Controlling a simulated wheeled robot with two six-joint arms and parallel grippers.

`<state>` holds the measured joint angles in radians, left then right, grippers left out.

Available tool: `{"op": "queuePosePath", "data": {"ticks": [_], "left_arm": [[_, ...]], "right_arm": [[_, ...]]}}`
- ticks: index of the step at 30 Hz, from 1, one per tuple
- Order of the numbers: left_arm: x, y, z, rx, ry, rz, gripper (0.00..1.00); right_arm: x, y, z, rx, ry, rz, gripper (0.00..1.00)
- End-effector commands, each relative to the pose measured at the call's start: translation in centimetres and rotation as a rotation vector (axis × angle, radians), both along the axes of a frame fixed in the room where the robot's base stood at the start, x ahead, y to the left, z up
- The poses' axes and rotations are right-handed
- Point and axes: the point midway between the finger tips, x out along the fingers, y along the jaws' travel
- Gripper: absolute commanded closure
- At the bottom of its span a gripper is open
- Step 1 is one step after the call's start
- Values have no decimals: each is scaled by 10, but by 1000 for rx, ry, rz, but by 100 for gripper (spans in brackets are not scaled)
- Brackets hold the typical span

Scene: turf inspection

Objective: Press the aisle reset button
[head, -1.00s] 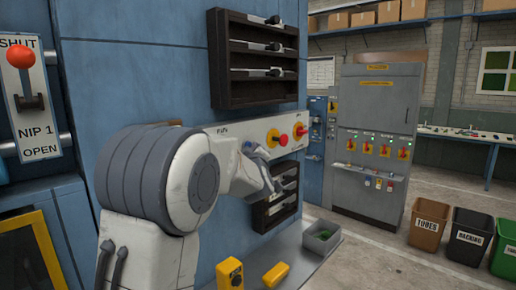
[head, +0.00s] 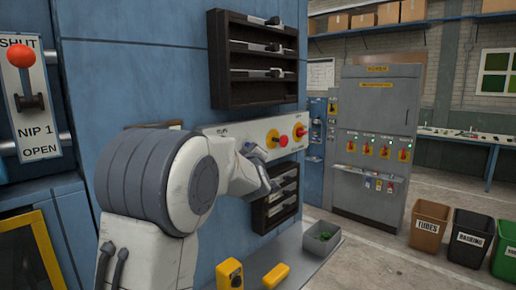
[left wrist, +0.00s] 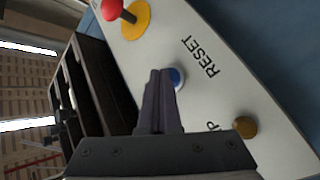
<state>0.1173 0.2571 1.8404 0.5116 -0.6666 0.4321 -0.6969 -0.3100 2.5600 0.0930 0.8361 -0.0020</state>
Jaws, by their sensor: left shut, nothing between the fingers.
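The blue reset button (left wrist: 177,78) sits on a pale panel (left wrist: 215,88), beside the printed word RESET, in the left wrist view. My left gripper (left wrist: 160,76) is shut and empty. Its fingertips are right beside the button and cover part of its edge; I cannot tell whether they touch it. In the head view the same panel (head: 231,130) is on the blue machine, and my left gripper (head: 262,170) is at its lower edge. The reset button is hidden there. My right gripper is not in view.
A red mushroom button (left wrist: 112,9) on a yellow plate and an amber round fitting (left wrist: 243,127) flank the reset button. Dark racks (head: 231,98) are above and below the panel. A grey bin (head: 321,236) stands on the ledge below.

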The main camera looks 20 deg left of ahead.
Motion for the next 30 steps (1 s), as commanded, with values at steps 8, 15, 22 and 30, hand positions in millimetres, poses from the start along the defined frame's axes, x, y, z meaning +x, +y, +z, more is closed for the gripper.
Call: {"op": "queuePosePath", "data": {"ticks": [8, 15, 22, 30], "left_arm": [[0, 3, 1, 0, -2, 2, 100], [0, 2, 1, 0, -2, 2, 100], [-4, -9, 1, -1, -3, 1, 100], [-7, -15, 0, 0, -2, 1, 100]], "right_arm": [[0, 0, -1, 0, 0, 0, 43], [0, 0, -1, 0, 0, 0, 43], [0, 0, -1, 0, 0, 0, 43], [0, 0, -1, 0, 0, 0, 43]]}}
